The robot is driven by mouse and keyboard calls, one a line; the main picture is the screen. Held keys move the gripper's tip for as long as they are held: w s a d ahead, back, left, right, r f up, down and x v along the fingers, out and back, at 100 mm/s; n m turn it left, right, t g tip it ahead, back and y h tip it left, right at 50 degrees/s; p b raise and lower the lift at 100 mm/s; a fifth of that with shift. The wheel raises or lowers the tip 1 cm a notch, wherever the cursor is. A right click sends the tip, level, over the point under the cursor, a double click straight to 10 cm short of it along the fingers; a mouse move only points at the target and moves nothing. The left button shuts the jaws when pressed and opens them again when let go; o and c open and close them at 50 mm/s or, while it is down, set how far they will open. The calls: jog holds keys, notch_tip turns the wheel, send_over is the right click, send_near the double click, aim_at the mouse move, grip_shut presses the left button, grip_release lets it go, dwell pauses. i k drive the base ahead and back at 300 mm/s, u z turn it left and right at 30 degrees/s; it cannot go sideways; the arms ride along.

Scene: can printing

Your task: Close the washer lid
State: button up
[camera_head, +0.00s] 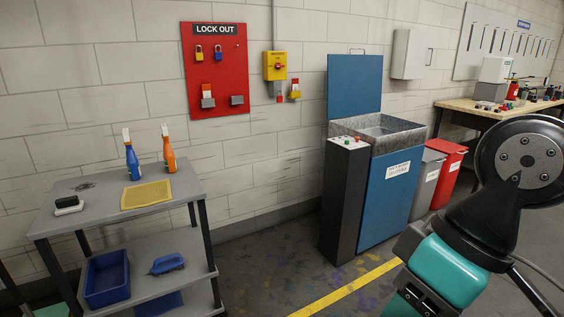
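The washer (387,195) is a blue cabinet with a white label on its front, against the wall right of centre. Its blue lid (354,86) stands upright at the back, so the washer is open. The grey metal basin (392,124) shows below the lid. A dark control column (345,200) with small buttons on top stands at the washer's left front. My arm, black and teal, fills the lower right, in front of the washer and apart from it. My gripper is not in view.
A grey cart (122,205) with spray bottles, a yellow cloth and a blue bin stands at the left. Grey (427,183) and red (446,172) bins stand right of the washer. A workbench (478,108) is behind them. Floor between cart and washer is clear.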

aim_at(355, 81)
jog(key=i, duration=2.95)
jog(key=z, duration=0.65)
